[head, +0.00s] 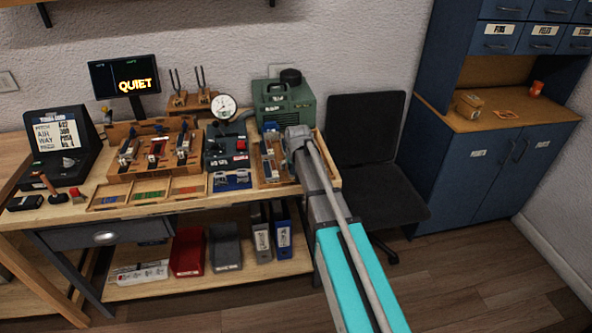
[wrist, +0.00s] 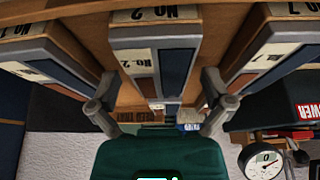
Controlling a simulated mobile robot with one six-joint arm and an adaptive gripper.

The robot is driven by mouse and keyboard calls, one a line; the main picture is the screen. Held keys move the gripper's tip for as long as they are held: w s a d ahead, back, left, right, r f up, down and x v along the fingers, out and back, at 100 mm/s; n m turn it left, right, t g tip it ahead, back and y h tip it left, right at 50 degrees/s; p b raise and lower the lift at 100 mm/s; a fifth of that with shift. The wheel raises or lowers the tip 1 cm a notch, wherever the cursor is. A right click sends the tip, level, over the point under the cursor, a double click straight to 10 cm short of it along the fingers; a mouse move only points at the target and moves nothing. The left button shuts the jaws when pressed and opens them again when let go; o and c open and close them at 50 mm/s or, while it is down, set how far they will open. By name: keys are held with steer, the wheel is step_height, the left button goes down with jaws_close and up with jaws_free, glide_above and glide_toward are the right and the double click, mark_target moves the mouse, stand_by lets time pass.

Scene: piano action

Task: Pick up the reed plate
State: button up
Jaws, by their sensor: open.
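Labelled reed plates stand in a wooden reed tray (head: 262,182) at the right end of the bench. In the wrist view the plate marked No. 2 (wrist: 150,42) is central, with grey edges and blue and brown faces. My gripper (wrist: 158,98) is open and empty, with one grey finger to each side of No. 2's lower end. I cannot tell whether the fingers touch it. In the head view the grey end of my arm hides the tray's right part and the fingertips. The task does not say which plate is meant.
Neighbouring plates No. 1 (wrist: 42,48) and No. 7 (wrist: 275,45) flank it closely. A green machine (head: 287,103) stands behind the tray. A dial gauge (head: 222,106) stands left, and a dark chair (head: 368,145) right. The bench holds other trays and a wooden rack (head: 125,175).

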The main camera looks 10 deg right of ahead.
stand_by(0.3)
steer(key=c, duration=1.1)
steer(key=shift+c, duration=0.2)
step_height(320, 180, up, 3)
steer(key=p, duration=0.2)
steer(key=shift+f+p, duration=0.15)
steer(key=shift+p, duration=0.2)
steer(key=s+d+r+p, duration=0.8)
steer(key=s+r+p, duration=0.2)
steer(key=s, duration=0.1)
steer(key=shift+s+r, duration=0.15)
steer(key=shift+s, duration=0.15)
